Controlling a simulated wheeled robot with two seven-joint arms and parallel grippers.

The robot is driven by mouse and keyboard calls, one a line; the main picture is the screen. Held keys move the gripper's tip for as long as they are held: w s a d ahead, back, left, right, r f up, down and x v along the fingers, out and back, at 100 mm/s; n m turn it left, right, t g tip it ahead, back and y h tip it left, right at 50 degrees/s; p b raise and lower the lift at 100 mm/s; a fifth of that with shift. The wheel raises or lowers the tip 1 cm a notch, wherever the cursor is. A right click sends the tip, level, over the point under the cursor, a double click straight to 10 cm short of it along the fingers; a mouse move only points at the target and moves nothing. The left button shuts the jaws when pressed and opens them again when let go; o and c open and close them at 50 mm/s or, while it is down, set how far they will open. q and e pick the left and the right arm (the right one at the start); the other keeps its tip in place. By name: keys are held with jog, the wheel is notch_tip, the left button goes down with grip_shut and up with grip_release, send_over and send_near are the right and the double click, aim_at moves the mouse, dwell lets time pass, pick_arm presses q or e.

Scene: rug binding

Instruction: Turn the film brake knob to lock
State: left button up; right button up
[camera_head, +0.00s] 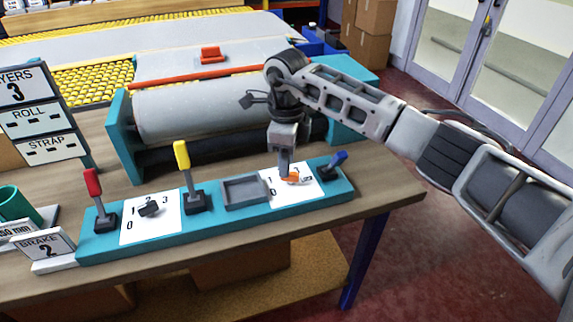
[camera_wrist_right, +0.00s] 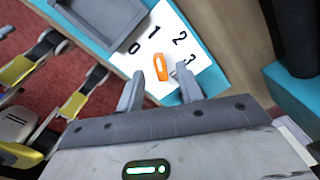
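An orange knob (camera_head: 291,177) sits on a white dial plate (camera_head: 306,187) on the teal control panel (camera_head: 160,240). In the right wrist view the orange knob (camera_wrist_right: 160,66) is a narrow bar, its far end towards the 1, and the plate (camera_wrist_right: 205,62) shows 0, 1, 2 and 3. My right gripper (camera_head: 285,170) points down over it. In the wrist view my right gripper's fingers (camera_wrist_right: 160,78) are apart, one on each side of the knob, with visible gaps. A dark knob (camera_head: 149,208) sits on a second numbered plate further left. My left gripper is not in view.
Red (camera_head: 94,190), yellow (camera_head: 185,165) and blue (camera_head: 337,160) levers stand on the panel, the blue one just right of my gripper. A shallow grey tray (camera_head: 245,188) lies left of it. A BRAKE 2 sign (camera_head: 45,247) stands at left. A large roll (camera_head: 195,108) lies behind.

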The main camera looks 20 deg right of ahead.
aim_at(290, 178)
jog(key=shift+f, duration=1.35)
grip_shut()
